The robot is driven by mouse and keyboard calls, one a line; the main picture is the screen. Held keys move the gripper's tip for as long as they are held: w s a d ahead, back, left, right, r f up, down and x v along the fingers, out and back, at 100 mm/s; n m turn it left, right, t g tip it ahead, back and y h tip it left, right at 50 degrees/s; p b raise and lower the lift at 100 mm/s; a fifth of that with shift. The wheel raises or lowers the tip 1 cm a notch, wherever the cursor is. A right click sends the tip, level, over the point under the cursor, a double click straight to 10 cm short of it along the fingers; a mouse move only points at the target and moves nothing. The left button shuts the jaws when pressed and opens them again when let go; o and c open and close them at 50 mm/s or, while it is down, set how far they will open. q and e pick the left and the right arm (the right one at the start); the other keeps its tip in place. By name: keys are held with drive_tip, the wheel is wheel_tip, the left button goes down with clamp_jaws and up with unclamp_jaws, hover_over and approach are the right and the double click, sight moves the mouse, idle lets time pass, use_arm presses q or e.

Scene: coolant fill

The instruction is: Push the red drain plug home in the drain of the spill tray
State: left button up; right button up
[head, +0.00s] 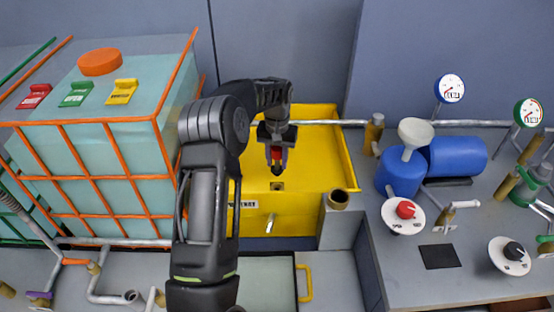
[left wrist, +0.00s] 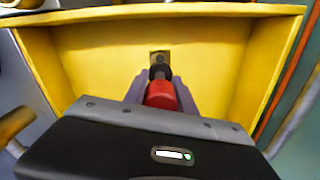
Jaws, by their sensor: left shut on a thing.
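The yellow spill tray (head: 322,170) stands at the back middle in the head view, and its wall (left wrist: 70,45) fills much of the left wrist view. Its drain (head: 278,186) is a small dark square hole, which shows in the left wrist view (left wrist: 160,56) too. My left gripper (head: 277,168) is over the tray, shut on the red drain plug (head: 276,154). The plug's red body (left wrist: 161,95) sits between the fingers, and its dark tip points at the drain. Whether the tip touches the drain is unclear. My right gripper is not in view.
A caged teal tank (head: 90,150) with an orange cap stands to the left of the tray. Blue containers (head: 402,172), gauges and valves stand on the grey bench to the right. A pipe end (head: 339,199) is by the tray's front right corner.

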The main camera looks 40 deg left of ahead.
sight(277, 169)
use_arm(q)
drive_tip(key=shift+f+b, duration=1.6)
drive_tip(key=shift+f, duration=1.1)
drive_tip(key=shift+f+b, duration=1.05)
drive_tip(key=shift+f, duration=0.35)
drive_tip(key=o, duration=1.2)
drive_tip(key=shift+o, duration=0.2)
